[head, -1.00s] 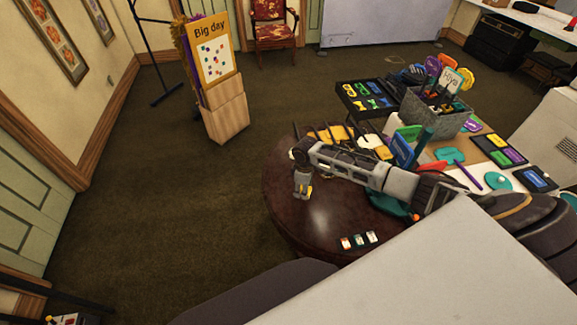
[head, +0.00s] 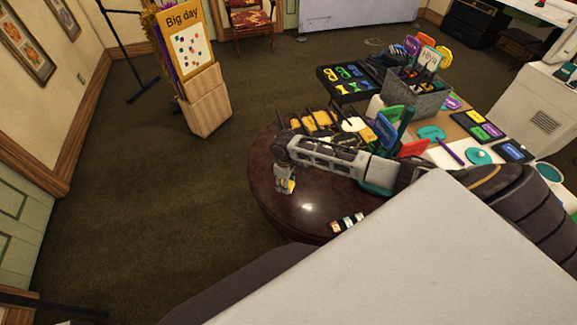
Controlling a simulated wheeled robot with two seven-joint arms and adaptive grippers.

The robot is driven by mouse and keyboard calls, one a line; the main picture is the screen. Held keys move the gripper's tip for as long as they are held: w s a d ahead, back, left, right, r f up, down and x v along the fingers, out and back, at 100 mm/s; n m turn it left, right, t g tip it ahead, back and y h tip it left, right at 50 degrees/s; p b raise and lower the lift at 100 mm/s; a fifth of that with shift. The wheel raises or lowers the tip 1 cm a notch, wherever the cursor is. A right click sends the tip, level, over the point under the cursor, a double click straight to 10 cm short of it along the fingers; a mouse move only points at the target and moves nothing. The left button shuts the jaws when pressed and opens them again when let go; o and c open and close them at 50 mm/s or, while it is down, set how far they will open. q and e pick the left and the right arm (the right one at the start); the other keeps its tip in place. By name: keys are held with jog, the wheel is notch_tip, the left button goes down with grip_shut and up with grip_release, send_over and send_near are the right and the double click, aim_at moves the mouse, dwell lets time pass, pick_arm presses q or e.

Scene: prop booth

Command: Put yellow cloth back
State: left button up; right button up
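My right arm reaches in from the right over the round dark table (head: 300,207). Its gripper (head: 285,186) points down above the table's left part. A small yellow patch shows at the fingertips; I cannot tell whether it is cloth or part of the gripper, or whether the fingers are closed. Yellow pieces (head: 318,122) lie at the table's back edge, partly behind my arm. No piece is clearly recognisable as a yellow cloth. My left gripper is out of view.
Small cards (head: 347,222) lie near the front edge. A "Big day" stand (head: 205,101) is at the back left. Open carpet lies left of the table.

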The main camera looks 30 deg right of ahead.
jog(key=s+a+m, duration=0.1)
jog(key=a, duration=0.1)
jog(key=s+a+f+m+b, duration=0.1)
jog(key=s+a+m, duration=0.1)
jog(key=s+a+m+b, duration=0.1)
jog(key=a+m, duration=0.1)
jog(key=shift+s+a+f, duration=0.15)
jog(key=shift+a+f, duration=0.2)
jog(key=shift+a, duration=0.05)
jog(key=shift+s+a+m+b, duration=0.5)
jog(key=shift+a+m, duration=0.2)
jog(key=shift+m, duration=0.3)
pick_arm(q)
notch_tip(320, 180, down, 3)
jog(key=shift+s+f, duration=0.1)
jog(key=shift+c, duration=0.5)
pick_arm(e)
jog(key=shift+r, duration=0.1)
